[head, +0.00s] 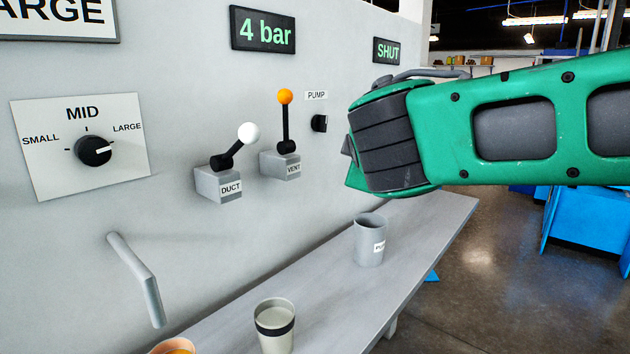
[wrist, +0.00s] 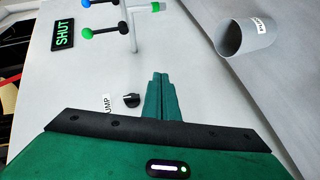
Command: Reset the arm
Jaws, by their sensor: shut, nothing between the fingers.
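My green arm reaches in from the right of the head view, in front of the grey wall panel. My gripper (wrist: 160,76) is shut and empty in the wrist view, its green fingers together in front of the panel. In the head view only a green part at the arm's end shows past the dark wrist, so the fingers are mostly hidden. The black PUMP knob (head: 319,123) is on the panel left of the arm's end. It also shows in the wrist view (wrist: 131,100), just left of the fingers.
The white-knobbed DUCT lever (head: 235,147), orange-knobbed VENT lever (head: 285,118), MID dial (head: 93,150) and grey handle (head: 135,278) project from the panel. A grey cup (head: 368,244) and a banded cup (head: 274,329) stand on the shelf (head: 420,232). Blue- and green-knobbed levers (wrist: 87,33) show in the wrist view.

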